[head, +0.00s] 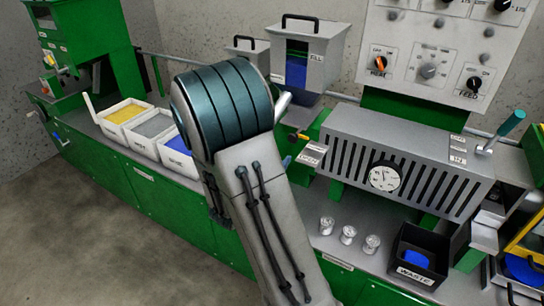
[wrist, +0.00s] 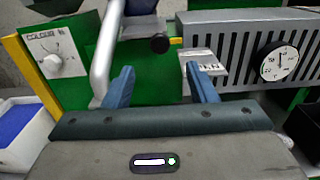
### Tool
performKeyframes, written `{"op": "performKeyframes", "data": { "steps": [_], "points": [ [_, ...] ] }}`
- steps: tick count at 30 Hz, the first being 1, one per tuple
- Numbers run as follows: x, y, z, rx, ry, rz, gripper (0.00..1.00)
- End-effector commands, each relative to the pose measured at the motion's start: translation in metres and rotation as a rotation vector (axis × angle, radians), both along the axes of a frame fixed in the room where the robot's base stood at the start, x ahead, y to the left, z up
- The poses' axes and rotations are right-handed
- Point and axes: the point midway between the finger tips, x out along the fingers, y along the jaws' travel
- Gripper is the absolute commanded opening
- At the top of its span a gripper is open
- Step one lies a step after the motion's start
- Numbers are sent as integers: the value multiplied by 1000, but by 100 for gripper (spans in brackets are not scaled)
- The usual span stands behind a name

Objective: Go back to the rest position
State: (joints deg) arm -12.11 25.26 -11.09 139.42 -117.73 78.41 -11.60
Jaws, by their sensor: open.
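My gripper (wrist: 160,88) shows in the wrist view with its two blue fingers apart and nothing between them. It faces the green machine front with the colour dial (wrist: 57,62) at left and the grey slotted barrel housing (wrist: 230,40) at right. A grey curved bar (wrist: 106,55) passes behind the left finger; I cannot tell whether they touch. In the head view my arm rises across the middle of the picture, and its large joint hides my gripper and part of the machine.
White bins with yellow (head: 124,112), grey (head: 152,126) and blue (head: 179,143) contents stand left of my arm. A hopper (head: 300,55) stands behind it. Several small clear cups (head: 348,234) and a black waste box (head: 416,258) sit on the bench at right. The floor at left is clear.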

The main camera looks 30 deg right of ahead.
Motion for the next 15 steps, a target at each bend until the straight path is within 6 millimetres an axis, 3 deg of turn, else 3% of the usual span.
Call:
{"op": "performKeyframes", "data": {
  "steps": [9,11,15],
  "points": [
    [-2,-2,2,8,-8,-12,52],
    [-11,-6,7,42,-33,-56,52],
    [-48,-21,19,186,-131,-235,52]
  ]
}}
